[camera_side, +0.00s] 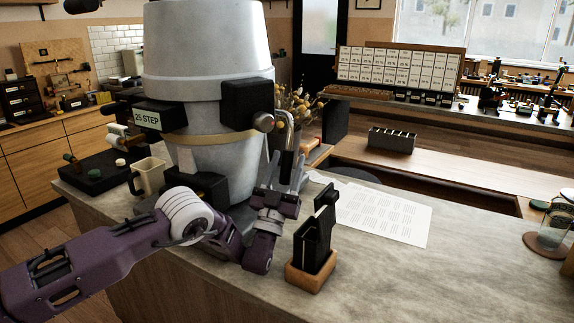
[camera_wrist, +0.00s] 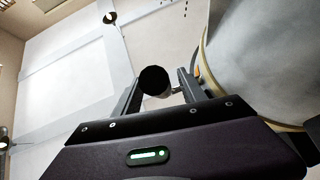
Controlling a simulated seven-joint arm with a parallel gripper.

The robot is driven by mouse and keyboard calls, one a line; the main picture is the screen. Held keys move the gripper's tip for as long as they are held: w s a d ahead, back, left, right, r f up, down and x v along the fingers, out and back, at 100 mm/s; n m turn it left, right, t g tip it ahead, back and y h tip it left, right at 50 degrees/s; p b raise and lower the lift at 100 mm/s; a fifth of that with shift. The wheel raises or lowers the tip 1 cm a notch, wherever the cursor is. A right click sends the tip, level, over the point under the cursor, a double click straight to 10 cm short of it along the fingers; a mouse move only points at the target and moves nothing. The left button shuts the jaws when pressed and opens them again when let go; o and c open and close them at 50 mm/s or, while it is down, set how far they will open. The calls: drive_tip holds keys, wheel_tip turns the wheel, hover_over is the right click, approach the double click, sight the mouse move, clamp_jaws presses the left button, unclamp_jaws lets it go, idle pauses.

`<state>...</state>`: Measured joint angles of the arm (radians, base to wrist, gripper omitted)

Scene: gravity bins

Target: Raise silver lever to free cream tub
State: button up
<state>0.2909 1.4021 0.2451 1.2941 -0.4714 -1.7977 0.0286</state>
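A large silver-grey bin (camera_side: 205,100) stands on the counter in the side view, with a black box labelled "25 STEP" on its front. A silver lever (camera_side: 289,122) curves down at the bin's right side, above my gripper (camera_side: 287,165). In the wrist view my gripper (camera_wrist: 160,88) has its fingers spread. A round black knob on a short silver rod (camera_wrist: 155,80) shows between or just beyond them. I cannot tell whether it touches a finger. A cream tub-like cup (camera_side: 148,177) with a handle sits at the bin's lower left.
A black holder in a wooden base (camera_side: 312,262) stands close to the right of my gripper. Printed paper (camera_side: 385,215) lies flat behind it. A black tray (camera_side: 100,172) with small parts is on the left. The counter's right front is clear.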

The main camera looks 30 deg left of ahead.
drive_tip(key=shift+f, duration=0.1)
drive_tip(key=v, duration=0.3)
wheel_tip(320, 180, up, 7)
drive_tip(key=shift+r, duration=0.1)
drive_tip(key=shift+c, duration=1.1)
drive_tip(key=d+m, duration=0.1)
drive_tip(key=r+m+g, duration=0.1)
drive_tip(key=shift+s+d+r+m+g, duration=0.25)
drive_tip(key=shift+d+m+g, duration=0.05)
drive_tip(key=shift+d, duration=0.05)
drive_tip(key=c, duration=0.7)
drive_tip(key=s+m+g, duration=0.1)
drive_tip(key=m, duration=0.1)
drive_tip(key=s+d+m+g, duration=0.1)
drive_tip(key=s+m, duration=0.1)
drive_tip(key=s+d+m+g, duration=0.1)
drive_tip(key=m, duration=0.1)
drive_tip(key=shift+s+r+g, duration=0.2)
drive_tip(key=shift+r+g, duration=0.05)
drive_tip(key=shift+g, duration=0.15)
clamp_jaws()
drive_tip(key=m+g+h, duration=0.1)
drive_tip(key=m+g, duration=0.4)
drive_tip(key=m, duration=0.4)
approach(284, 176)
drive_tip(key=w, duration=0.2)
drive_tip(key=w+a, duration=0.1)
drive_tip(key=w, duration=0.4)
drive_tip(key=shift+a+r, duration=0.15)
drive_tip(key=shift+r, duration=0.15)
